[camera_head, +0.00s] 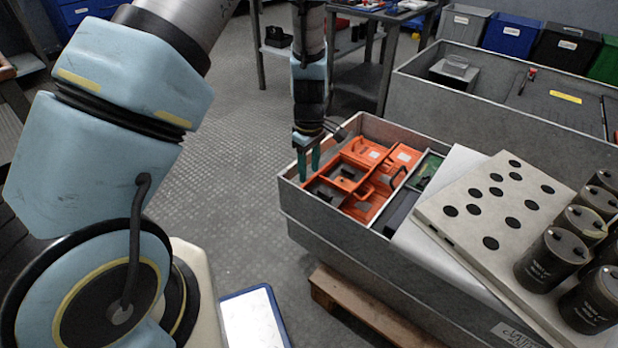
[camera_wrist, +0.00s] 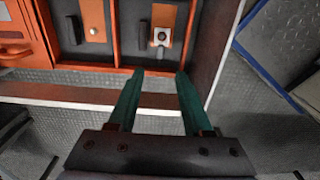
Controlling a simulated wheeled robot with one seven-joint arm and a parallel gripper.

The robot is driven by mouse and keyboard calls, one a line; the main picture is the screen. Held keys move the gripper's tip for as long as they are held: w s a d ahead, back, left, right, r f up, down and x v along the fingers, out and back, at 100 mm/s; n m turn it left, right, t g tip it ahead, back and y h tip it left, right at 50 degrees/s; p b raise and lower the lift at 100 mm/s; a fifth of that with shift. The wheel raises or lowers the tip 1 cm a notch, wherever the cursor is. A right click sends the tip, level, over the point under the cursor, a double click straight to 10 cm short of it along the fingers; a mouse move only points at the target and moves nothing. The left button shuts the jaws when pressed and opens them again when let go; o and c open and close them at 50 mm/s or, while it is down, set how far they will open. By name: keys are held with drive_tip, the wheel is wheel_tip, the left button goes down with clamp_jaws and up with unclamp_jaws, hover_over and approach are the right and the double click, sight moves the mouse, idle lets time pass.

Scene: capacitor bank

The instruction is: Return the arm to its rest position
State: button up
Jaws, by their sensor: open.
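My gripper (camera_head: 308,166) hangs pointing down over the left end of the grey crate (camera_head: 340,222), near the orange tray (camera_head: 366,172). Its two green fingers are apart with nothing between them. In the wrist view the open gripper (camera_wrist: 156,76) shows in front of the orange frame (camera_wrist: 88,68), whose dark compartments hold small orange pieces with round fittings. My blue-grey arm links fill the left side of the head view.
A pale board with black discs (camera_head: 497,205) and several black capacitors (camera_head: 548,258) sit at the right. A wooden pallet (camera_head: 365,310) is under the crate. A bench (camera_head: 385,50) and bins (camera_head: 511,36) stand behind. Open floor (camera_head: 230,130) lies left of the crate.

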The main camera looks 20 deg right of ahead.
drive_tip(key=shift+m, duration=0.4)
drive_tip(key=a+r, duration=0.2)
drive_tip(key=w+a+r, duration=0.1)
drive_tip(key=a+r, duration=0.1)
drive_tip(key=w+a+r, duration=0.1)
drive_tip(key=a+r, duration=0.1)
drive_tip(key=r, duration=0.1)
drive_tip(key=shift+w, duration=0.1)
drive_tip(key=s+a+r+m+t, duration=0.1)
drive_tip(key=s+a+r+m, duration=0.1)
drive_tip(key=a+r, duration=0.45)
drive_tip(key=s+a+r+m, duration=0.2)
drive_tip(key=a+r, duration=0.1)
drive_tip(key=a, duration=0.7)
drive_tip(key=s+a+r+m+t, duration=0.15)
drive_tip(key=a+r, duration=0.25)
drive_tip(key=a, duration=0.4)
drive_tip(key=w+p+v, duration=0.3)
drive_tip(key=p+v, duration=1.1)
drive_tip(key=p, duration=0.1)
drive_tip(key=w+r+p+v, duration=0.1)
drive_tip(key=w+p+v, duration=0.2)
drive_tip(key=p+v, duration=1.2)
drive_tip(key=shift+r+m+g+p, duration=0.2)
drive_tip(key=shift+m+g+p, duration=0.15)
drive_tip(key=shift+g, duration=0.1)
drive_tip(key=shift+s+d, duration=0.15)
drive_tip(key=shift+d, duration=0.05)
